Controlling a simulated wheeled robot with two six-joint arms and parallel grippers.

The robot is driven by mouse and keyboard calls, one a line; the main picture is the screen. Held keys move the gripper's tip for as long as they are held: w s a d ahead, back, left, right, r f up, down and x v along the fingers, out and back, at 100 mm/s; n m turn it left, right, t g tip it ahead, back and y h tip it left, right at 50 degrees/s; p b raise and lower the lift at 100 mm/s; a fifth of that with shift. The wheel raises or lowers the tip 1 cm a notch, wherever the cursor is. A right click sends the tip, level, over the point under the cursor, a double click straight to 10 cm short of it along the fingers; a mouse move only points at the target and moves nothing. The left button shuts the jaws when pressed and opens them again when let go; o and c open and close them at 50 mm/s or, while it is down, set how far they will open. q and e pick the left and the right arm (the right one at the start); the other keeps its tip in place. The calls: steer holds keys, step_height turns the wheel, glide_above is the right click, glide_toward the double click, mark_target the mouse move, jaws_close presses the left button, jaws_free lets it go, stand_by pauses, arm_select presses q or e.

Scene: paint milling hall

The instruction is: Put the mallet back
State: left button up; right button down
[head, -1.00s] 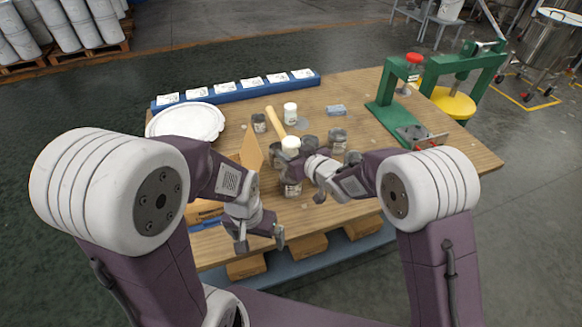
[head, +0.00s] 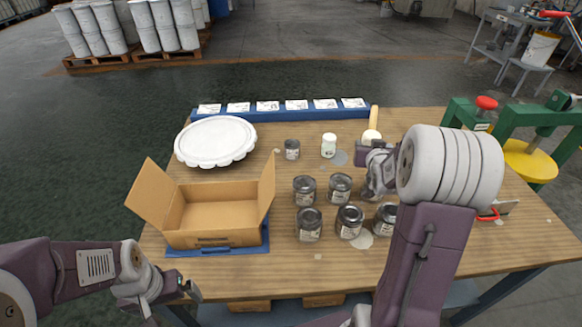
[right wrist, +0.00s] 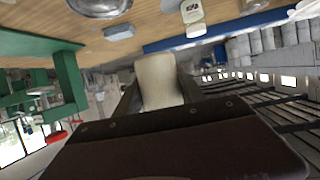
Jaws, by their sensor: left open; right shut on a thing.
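The mallet shows in the head view with its pale wooden handle (head: 374,118) pointing up in the picture and its cream head (head: 371,136) at the lower end. My right gripper (head: 370,148) is shut on it, right of the white bottle. In the right wrist view the cream mallet part (right wrist: 158,82) sits between the fingers; part of it is hidden by the gripper body. How high it is above the table I cannot tell. My left gripper (head: 188,288) is open and empty near the table's front left edge.
An open cardboard box (head: 215,215) stands front left, a white scalloped lid (head: 215,142) behind it. Several dark cans (head: 308,223) stand mid-table, near the white bottle (head: 329,146). A blue rail with cards (head: 280,114) runs along the back. A green press (head: 462,115) is right.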

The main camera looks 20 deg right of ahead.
steer(key=shift+r, duration=0.15)
steer(key=w+a+f, duration=0.1)
steer(key=w+f, duration=0.2)
steer(key=w+a+f, duration=0.2)
steer(key=w+f, duration=0.2)
steer(key=w+a+f, duration=0.2)
steer(key=w+f, duration=0.1)
steer(key=f, duration=0.1)
steer(key=shift+w+b, duration=0.25)
steer(key=shift+b, duration=0.1)
steer(key=shift+s+f, duration=0.1)
steer(key=shift+f, duration=0.1)
steer(key=shift+f+b, duration=0.4)
steer(key=shift+b, duration=0.2)
steer(key=c, duration=0.7)
jaws_free()
steer(key=shift+s+f, duration=0.1)
steer(key=shift+f, duration=0.05)
